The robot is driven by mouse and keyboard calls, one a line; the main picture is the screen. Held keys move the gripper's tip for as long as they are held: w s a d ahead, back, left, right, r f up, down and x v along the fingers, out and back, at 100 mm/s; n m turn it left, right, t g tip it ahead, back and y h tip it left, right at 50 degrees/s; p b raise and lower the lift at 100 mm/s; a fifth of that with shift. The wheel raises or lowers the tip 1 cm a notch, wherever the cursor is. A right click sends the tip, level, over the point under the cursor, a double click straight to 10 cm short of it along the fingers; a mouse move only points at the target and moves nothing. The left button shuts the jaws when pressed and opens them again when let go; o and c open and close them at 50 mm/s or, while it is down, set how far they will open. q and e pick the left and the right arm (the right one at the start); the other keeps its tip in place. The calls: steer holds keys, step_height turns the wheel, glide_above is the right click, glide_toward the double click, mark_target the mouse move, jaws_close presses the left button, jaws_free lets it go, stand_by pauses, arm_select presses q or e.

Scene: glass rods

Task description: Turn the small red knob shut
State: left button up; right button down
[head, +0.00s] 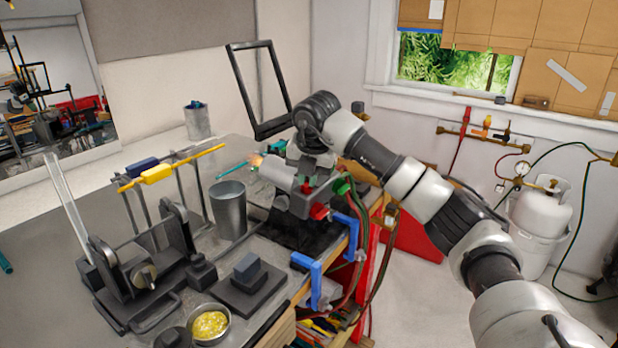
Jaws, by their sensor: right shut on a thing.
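The small red knob (307,187) sits on top of the grey bench torch (278,173), near the bench's right edge. My right arm comes in from the right, and my right gripper (309,176) points down at the knob, shut on it. The arm and wrist partly hide the fingers. A larger red fitting (319,211) and a green fitting (343,186) are on the torch's near right side, with hoses running from them. My left gripper is not in view.
Blue clamps (308,268) stand at the bench's right edge. A metal cup (229,208), a rod stand with a yellow bar (158,173), a dark block (248,270) and a bowl of yellow bits (209,325) are to the left. A white gas tank (541,215) stands right.

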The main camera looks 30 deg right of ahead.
steer(key=shift+m+g, duration=0.4)
steer(key=shift+m, duration=1.7)
steer(key=c, duration=1.2)
jaws_free()
steer(key=shift+r, duration=0.1)
